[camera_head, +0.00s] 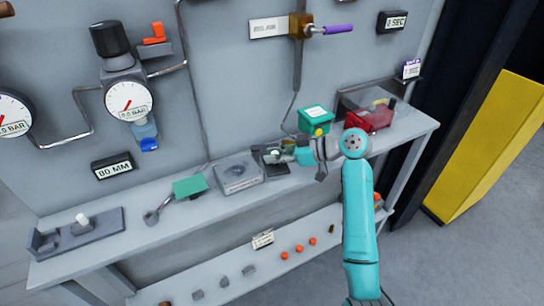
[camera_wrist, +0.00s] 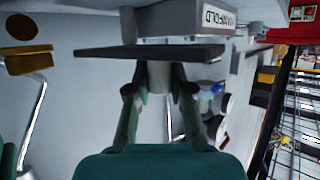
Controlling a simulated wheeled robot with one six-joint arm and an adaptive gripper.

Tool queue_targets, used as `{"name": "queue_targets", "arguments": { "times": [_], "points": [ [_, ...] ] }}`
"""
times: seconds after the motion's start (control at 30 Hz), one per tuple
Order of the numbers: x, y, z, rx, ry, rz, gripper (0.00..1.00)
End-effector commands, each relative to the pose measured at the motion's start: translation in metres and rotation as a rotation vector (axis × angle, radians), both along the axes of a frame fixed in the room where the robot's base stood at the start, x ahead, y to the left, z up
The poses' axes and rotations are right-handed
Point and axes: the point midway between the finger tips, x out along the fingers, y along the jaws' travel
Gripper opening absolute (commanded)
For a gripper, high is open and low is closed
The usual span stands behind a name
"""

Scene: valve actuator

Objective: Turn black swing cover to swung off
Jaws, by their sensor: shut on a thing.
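The black swing cover (camera_head: 277,169) is a flat dark plate on the bench, just right of the grey manifold block (camera_head: 240,173). In the wrist view the cover (camera_wrist: 110,52) runs across the picture in front of the manifold block (camera_wrist: 205,19). A pale post (camera_wrist: 158,76) stands out from the cover between my fingers. My gripper (camera_head: 275,157) is shut on this post, and the wrist view shows a finger on each side of it (camera_wrist: 159,92). The block's top is open to view in the head view. The cover's pivot is not clear.
A green box (camera_head: 316,120) and a red bin (camera_head: 370,117) stand right of my gripper. A green plate (camera_head: 190,186) with a lever lies to the left. Gauges and pipes line the wall. Several small parts lie on the lower shelf (camera_head: 195,280).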

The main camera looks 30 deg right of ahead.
Motion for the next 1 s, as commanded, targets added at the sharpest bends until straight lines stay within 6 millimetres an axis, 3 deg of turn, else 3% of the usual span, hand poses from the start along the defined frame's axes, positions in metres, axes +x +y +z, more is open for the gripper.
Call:
{"name": "queue_targets", "arguments": {
  "times": [0.5,0.53,0.63,1.0],
  "points": [
    [0.0007,-0.002,-0.0002,0.0,0.0,-0.001,0.0],
    [0.0007,-0.002,-0.0002,0.0,0.001,-0.001,0.23],
    [0.0005,-0.0019,-0.0002,0.0,0.001,-0.001,0.47],
    [-0.0017,-0.0039,0.0011,0.001,0.001,0.0,0.47]
  ]
}}
